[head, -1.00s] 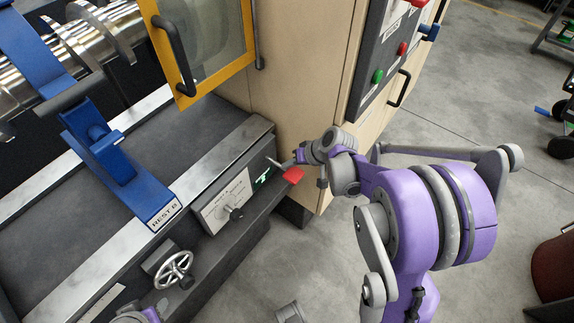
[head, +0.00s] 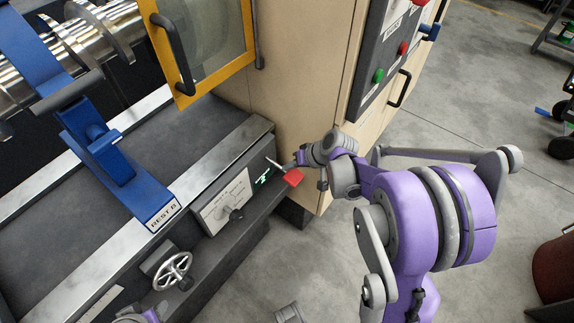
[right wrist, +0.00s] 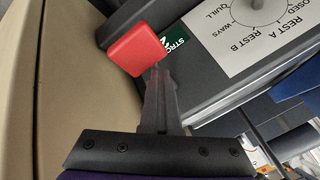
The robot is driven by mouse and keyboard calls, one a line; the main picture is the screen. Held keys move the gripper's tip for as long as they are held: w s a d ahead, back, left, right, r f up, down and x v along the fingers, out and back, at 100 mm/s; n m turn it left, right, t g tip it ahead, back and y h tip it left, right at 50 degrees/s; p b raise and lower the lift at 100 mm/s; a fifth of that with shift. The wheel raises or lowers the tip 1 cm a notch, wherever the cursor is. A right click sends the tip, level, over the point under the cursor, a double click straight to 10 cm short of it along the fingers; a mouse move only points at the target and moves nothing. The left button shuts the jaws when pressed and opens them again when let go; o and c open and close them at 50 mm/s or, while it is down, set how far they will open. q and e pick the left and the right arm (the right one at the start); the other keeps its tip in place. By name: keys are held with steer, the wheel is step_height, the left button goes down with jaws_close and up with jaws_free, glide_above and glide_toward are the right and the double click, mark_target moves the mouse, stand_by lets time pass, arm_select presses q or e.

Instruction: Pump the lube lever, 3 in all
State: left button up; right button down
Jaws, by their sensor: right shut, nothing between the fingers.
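The lube lever has a red grip (head: 292,178) at the front of the machine bed, beside a small green-lit stroke display (head: 264,176). In the right wrist view the red grip (right wrist: 137,50) is just beyond my fingertips, and the display (right wrist: 167,44) is partly hidden behind it. My right gripper (head: 298,158) is shut and empty, right at the grip. In the right wrist view its closed fingers (right wrist: 158,72) reach the grip's lower right edge; I cannot tell whether they touch.
A selector knob (head: 236,214) on a white dial plate sits left of the display, with a handwheel (head: 173,270) below. A blue rest (head: 118,165) stands on the bed. A beige cabinet (head: 295,100) rises behind my gripper. Open floor (head: 440,110) lies to the right.

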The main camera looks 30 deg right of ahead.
mark_target(288, 172)
stand_by(0.3)
steer(key=shift+w+a+r+p, duration=0.1)
steer(key=shift+w+r+p, duration=0.05)
steer(key=shift+r+p, duration=0.7)
steer(key=shift+w+r+p, duration=0.1)
steer(key=shift+r+p, duration=0.4)
steer(key=shift+r, duration=0.55)
steer(key=shift+r, duration=0.15)
steer(key=shift+r+p, duration=0.3)
steer(key=shift+p, duration=0.05)
steer(key=r+p, duration=0.1)
steer(key=r, duration=0.1)
steer(key=r+p, duration=0.1)
steer(key=r, duration=0.1)
steer(key=shift+w+a+p, duration=0.15)
steer(key=shift+w+p, duration=0.2)
